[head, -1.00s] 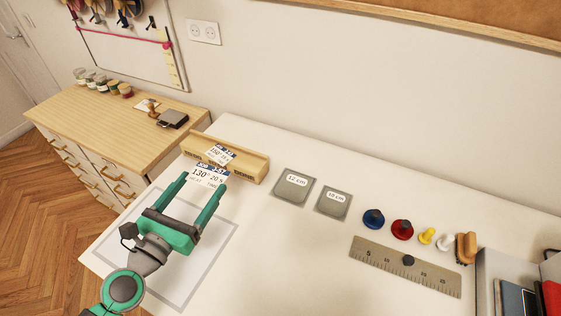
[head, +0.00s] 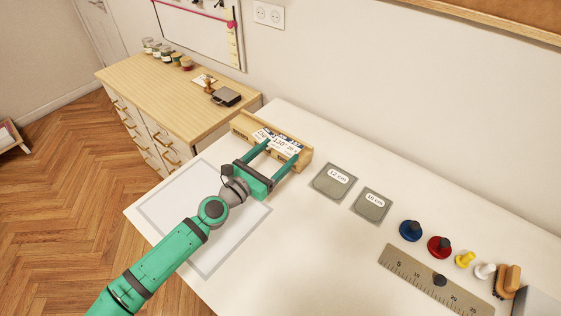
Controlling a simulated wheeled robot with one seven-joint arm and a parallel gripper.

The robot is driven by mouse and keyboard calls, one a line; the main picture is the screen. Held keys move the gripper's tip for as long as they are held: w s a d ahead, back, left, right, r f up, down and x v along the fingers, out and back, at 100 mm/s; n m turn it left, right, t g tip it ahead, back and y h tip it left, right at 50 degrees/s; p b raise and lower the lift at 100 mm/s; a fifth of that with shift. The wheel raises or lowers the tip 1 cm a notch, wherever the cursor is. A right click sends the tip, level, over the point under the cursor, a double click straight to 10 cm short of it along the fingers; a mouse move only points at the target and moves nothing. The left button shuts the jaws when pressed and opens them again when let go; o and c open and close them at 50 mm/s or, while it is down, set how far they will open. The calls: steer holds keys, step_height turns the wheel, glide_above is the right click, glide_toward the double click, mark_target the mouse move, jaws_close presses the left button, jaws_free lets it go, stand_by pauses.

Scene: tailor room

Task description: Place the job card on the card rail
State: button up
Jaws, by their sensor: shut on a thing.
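The card rail (head: 243,122) is a light wooden block at the back left of the white table, by the wall. My gripper (head: 283,151) reaches up to the rail's front, its two green fingers shut on the white printed job card (head: 286,144), which reads about 130° and 20 s. The job card overlaps the rail in the head view. I cannot tell whether it touches the rail or sits in its slot. A second printed card (head: 262,134) stands on the rail, partly hidden behind the job card.
A grey-bordered white mat (head: 225,232) lies under my arm. Two grey labelled plates (head: 333,183) lie right of the rail. Several coloured knobs (head: 410,230) and a ruler (head: 420,275) are farther right. A wooden cabinet (head: 180,80) stands at the left.

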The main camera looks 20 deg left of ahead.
steer(key=shift+w+d+f, duration=0.1)
steer(key=shift+w+f, duration=0.8)
steer(key=shift+f, duration=1.8)
steer(key=shift+f, duration=0.1)
steer(key=o, duration=0.7)
steer(key=shift+w, duration=0.1)
steer(key=shift+o, duration=0.2)
steer(key=v, duration=1.2)
